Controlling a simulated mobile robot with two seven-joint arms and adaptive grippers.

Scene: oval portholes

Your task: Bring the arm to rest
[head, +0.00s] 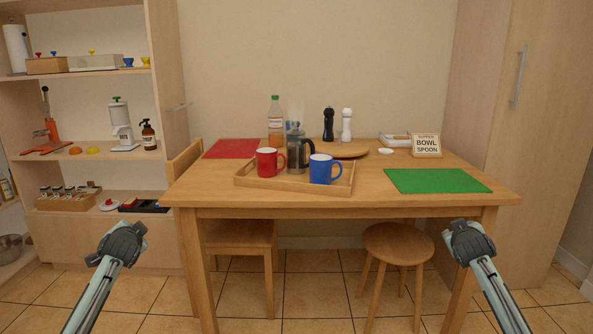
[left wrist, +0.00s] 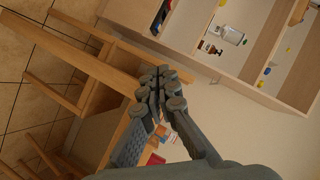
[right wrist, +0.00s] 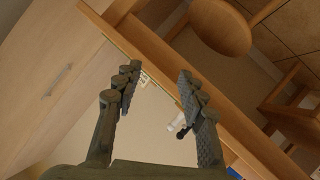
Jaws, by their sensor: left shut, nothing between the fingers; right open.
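My left gripper (head: 122,240) is in front of the table's left side, apart from the table. In the left wrist view its fingers (left wrist: 155,90) are closed together with nothing between them. My right gripper (head: 466,236) is in front of the table's right side, apart from it. In the right wrist view its fingers (right wrist: 158,85) stand wide apart and empty. Both arms come in from the bottom corners of the head view.
The wooden table (head: 400,205) carries a tray (head: 262,184) with a red mug (head: 266,163), a blue mug (head: 320,170) and a French press (head: 295,152). A chair (head: 240,236) and stool (head: 398,244) stand under its front. Shelves (head: 90,150) stand left, a cabinet (head: 540,120) right.

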